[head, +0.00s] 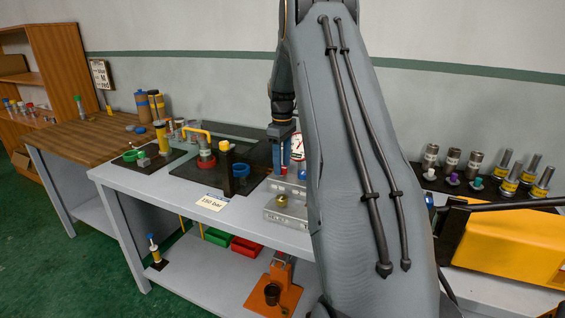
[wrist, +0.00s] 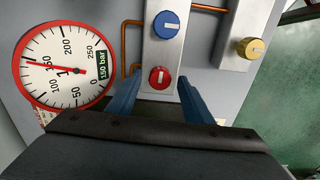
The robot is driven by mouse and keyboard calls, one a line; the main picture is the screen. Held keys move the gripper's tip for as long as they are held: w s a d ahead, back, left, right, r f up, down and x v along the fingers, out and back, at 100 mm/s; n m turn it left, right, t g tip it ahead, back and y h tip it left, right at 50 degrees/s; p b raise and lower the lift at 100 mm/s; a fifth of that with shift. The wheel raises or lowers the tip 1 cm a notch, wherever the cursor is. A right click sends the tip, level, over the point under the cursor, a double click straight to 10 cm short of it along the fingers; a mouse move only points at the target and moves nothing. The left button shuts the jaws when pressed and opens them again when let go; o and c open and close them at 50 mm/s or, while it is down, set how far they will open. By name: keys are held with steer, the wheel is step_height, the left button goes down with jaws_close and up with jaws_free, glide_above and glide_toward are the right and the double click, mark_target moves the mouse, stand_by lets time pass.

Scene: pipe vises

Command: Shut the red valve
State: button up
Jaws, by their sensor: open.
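The red valve (wrist: 159,77) is a round red knob with a pale bar mark, on a light metal block in the wrist view. The bar runs roughly up and down in that view. My gripper (wrist: 160,82) is open, with one blue finger on each side of the red knob. No finger clearly touches it, and the remaining distance to it is hard to judge. In the head view my gripper (head: 282,152) points down over the metal block on the bench, and my arm hides part of that area.
A blue knob (wrist: 167,24) is on the same block, with a gold knob (wrist: 250,48) to the right. A red-rimmed gauge (wrist: 62,66) stands close on the left, beside copper pipes. In the head view a "150 bar" card (head: 211,202) lies on the bench (head: 150,190).

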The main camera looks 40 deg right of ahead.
steer(key=shift+f, duration=0.25)
steer(key=c, duration=1.1)
steer(key=shift+o, duration=0.2)
